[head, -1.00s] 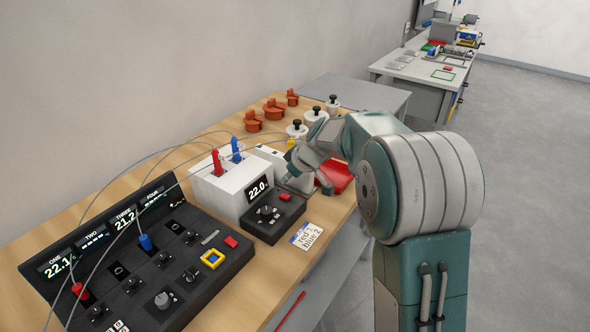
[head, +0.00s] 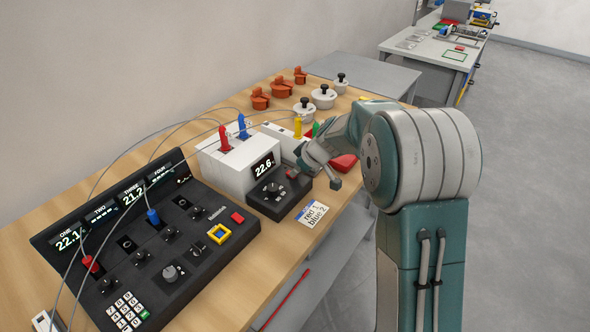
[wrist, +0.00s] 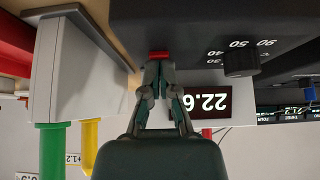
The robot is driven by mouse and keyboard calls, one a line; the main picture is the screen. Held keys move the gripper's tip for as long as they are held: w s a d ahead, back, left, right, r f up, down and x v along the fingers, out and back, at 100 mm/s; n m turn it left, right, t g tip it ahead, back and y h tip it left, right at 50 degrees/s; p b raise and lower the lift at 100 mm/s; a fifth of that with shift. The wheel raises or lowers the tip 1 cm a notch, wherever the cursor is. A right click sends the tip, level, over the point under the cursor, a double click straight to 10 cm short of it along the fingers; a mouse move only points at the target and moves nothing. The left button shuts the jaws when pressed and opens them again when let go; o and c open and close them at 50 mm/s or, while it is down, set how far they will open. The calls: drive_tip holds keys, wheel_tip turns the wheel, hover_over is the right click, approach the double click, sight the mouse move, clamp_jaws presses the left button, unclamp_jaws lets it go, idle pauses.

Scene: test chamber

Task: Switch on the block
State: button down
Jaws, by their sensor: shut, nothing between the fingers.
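The block is a white box (head: 229,166) with a lit display (head: 263,165) reading 22.6 and a black front base (head: 268,196) carrying a dial knob (head: 272,188). In the wrist view, upside down, the display (wrist: 206,103) and knob (wrist: 240,63) show beside my gripper (wrist: 157,66). The gripper's fingers are shut and empty, with the tips at the red button (wrist: 159,54) on the base. Whether they touch or press it I cannot tell. In the head view my gripper (head: 299,171) is at the base's far right corner, partly covering the button.
A black panel (head: 130,262) with displays, knobs and keypad fills the left. Red and blue plugs with cables stand in the block. A yellow plug (head: 298,127), orange pieces (head: 282,88) and white weights (head: 322,96) are behind. A label card (head: 312,214) lies in front.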

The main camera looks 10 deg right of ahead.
drive_tip(key=shift+w+a, duration=0.1)
drive_tip(key=shift+w+a+r, duration=0.3)
drive_tip(key=shift+w+a, duration=0.1)
drive_tip(key=shift+a, duration=0.05)
drive_tip(key=shift+r, duration=0.15)
drive_tip(key=r, duration=0.4)
drive_tip(key=shift+s, duration=0.2)
drive_tip(key=s+d+r, duration=0.5)
drive_tip(key=s+d, duration=0.1)
drive_tip(key=shift+d, duration=0.4)
